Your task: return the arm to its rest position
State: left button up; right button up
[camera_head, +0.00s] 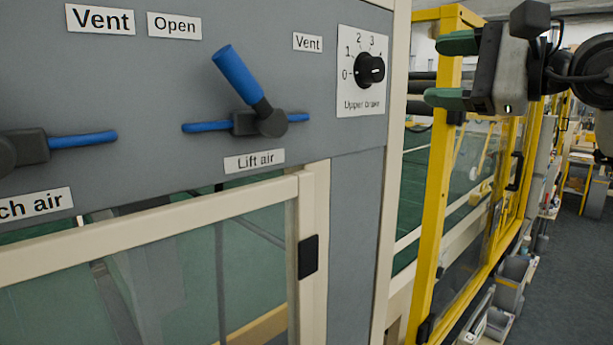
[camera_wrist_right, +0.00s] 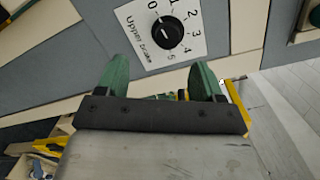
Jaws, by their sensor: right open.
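My right gripper (camera_head: 450,72) is at the upper right of the head view, its two green fingers apart and empty, pointing left. It is to the right of the grey control panel, in front of the yellow frame. In the right wrist view the green fingers (camera_wrist_right: 160,78) are also apart, with nothing between them. The black upper brake knob (camera_head: 369,69) is on its white label to the left of the fingers. The knob (camera_wrist_right: 167,32) also shows beyond the fingertips in the right wrist view. My left gripper is not in view.
A blue-handled Lift air valve (camera_head: 238,76) sticks out of the panel, and another blue lever (camera_head: 82,139) is at the left. A yellow-framed glazed door (camera_head: 437,190) stands right of the panel. Grey floor (camera_head: 575,270) is open at the far right.

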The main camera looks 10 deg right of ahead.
jog(key=a+f+m+g+y, duration=0.2)
jog(key=a+f+m+y, duration=0.5)
jog(key=a+f+y, duration=0.4)
jog(key=s+d+f+n+t+h, duration=0.1)
jog(key=d+f+n+t+h, duration=0.35)
jog(key=f+n+h, duration=1)
jog(key=s+d+f+n+t+h, duration=0.15)
jog(key=d+f+n+h, duration=0.75)
jog(key=f+n, duration=0.9)
jog(key=s+a+f+m+g, duration=0.2)
jog(key=s+f+m+g, duration=0.2)
jog(key=s+f+g, duration=0.55)
jog(key=s+a+f+m+g, duration=0.3)
jog(key=s+f+m+g, duration=0.2)
jog(key=s+f, duration=0.85)
notch_tip(320, 180, down, 24)
jog(key=s, duration=0.1)
jog(key=s+d+f+g, duration=0.1)
jog(key=s+d+f, duration=0.2)
jog(key=s+f, duration=1.3)
jog(key=shift+s+f+n+g, duration=0.15)
jog(key=shift+f+n+g, duration=0.1)
jog(key=shift+n+g, duration=0.1)
